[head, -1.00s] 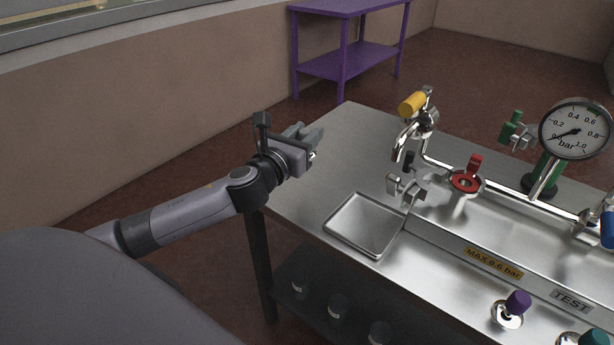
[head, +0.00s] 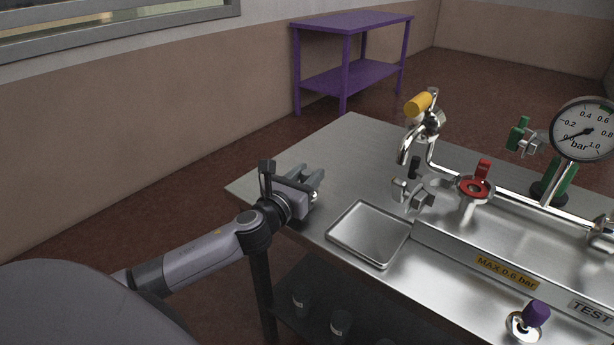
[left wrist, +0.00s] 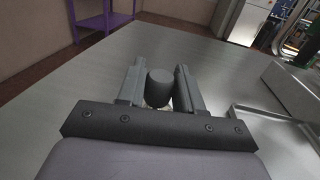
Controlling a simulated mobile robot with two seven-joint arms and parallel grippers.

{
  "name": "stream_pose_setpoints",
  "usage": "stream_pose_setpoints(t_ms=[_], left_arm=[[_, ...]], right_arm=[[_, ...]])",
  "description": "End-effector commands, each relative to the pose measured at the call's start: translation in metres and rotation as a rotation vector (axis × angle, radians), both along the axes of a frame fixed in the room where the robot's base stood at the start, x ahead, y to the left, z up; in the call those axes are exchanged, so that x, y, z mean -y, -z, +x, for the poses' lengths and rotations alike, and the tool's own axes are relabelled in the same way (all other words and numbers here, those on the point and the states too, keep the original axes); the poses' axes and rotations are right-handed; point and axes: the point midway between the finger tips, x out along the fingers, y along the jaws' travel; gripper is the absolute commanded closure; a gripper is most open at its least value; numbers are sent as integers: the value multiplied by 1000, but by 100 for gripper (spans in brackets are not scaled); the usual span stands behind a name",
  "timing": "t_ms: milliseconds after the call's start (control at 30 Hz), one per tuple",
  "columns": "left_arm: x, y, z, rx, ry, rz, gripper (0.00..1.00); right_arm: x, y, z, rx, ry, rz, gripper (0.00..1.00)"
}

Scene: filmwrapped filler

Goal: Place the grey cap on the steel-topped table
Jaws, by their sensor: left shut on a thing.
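The grey cap (left wrist: 160,88) is a short dark grey cylinder with a rounded top, between the two fingers of my left gripper in the left wrist view. My left gripper (head: 314,180) is shut on it, over the left part of the steel-topped table (head: 352,150). In the head view the cap is hard to make out between the fingers. The brushed table top also shows in the left wrist view (left wrist: 60,100). I cannot tell whether the cap touches the table. My right gripper is not in view.
A shallow steel tray (head: 370,236) lies right of my gripper. Beyond it stand a pipe with a yellow handle (head: 418,104), a red valve (head: 481,180) and a pressure gauge (head: 584,131). The table's far-left area is bare. A purple table (head: 350,24) stands behind.

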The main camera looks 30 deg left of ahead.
Motion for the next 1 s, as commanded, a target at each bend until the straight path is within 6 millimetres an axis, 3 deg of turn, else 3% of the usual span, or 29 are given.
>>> stream_pose_setpoints(t_ms=[33,67,100,133,567,1000], left_arm=[[0,3,0,0,0,1,99],[0,2,0,-1,0,1,55],[0,2,0,-1,0,0,42],[0,2,0,-1,0,0,39],[1,-1,-5,-3,1,0,39],[6,0,-66,-5,2,1,39]], right_arm=[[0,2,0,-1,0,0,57],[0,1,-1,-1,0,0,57],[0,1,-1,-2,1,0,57],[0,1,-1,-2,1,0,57],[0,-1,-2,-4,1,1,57],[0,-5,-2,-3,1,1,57]])
